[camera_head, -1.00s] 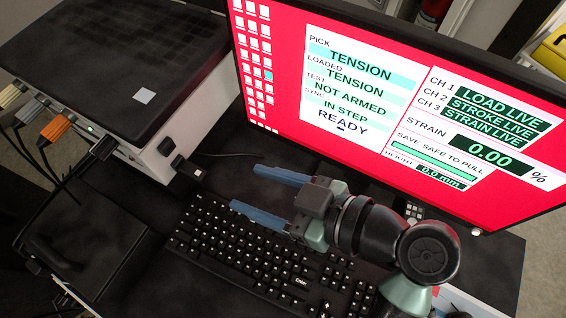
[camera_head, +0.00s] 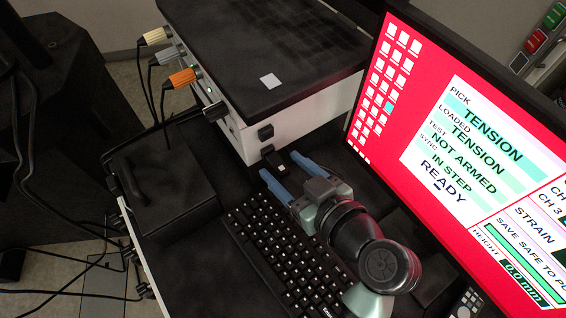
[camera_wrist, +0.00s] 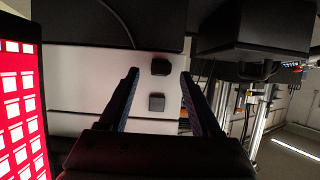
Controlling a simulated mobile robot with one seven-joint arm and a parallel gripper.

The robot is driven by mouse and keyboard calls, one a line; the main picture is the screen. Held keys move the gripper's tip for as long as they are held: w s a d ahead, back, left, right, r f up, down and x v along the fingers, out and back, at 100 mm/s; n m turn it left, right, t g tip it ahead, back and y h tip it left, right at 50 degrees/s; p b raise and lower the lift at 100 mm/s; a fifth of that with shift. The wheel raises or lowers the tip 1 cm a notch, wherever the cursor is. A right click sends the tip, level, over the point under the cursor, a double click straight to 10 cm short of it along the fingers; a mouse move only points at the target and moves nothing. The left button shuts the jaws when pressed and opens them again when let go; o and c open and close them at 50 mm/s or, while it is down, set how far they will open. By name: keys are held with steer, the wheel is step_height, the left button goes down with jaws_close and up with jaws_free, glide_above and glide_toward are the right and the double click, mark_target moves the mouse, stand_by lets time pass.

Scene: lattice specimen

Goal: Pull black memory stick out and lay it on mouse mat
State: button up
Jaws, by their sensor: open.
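My gripper (camera_head: 281,165) is open and empty, its two blue fingers pointing at the white front of the dark-topped box (camera_head: 299,119). Two black blocks stand out from that front, an upper one (camera_head: 265,132) and a lower one (camera_head: 267,150). A small black piece with a pale mark (camera_head: 276,165) lies just beyond the fingertips. I cannot tell for sure which is the memory stick. In the wrist view the gripper (camera_wrist: 158,72) shows both blocks, one (camera_wrist: 160,67) and the other (camera_wrist: 157,102), between its fingers, untouched. I cannot make out the mouse mat.
A black keyboard (camera_head: 285,255) lies under my gripper. The red-screened monitor (camera_head: 400,110) stands close on the right. White, grey and orange (camera_head: 183,77) plugs with cables and a black plug (camera_head: 214,112) are at the box's left. A black case (camera_head: 160,180) sits left.

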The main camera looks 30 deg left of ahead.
steer(key=shift+w+a+f, duration=0.2)
steer(key=shift+w+a, duration=0.1)
steer(key=shift+a, duration=0.2)
jaws_close()
stand_by(0.3)
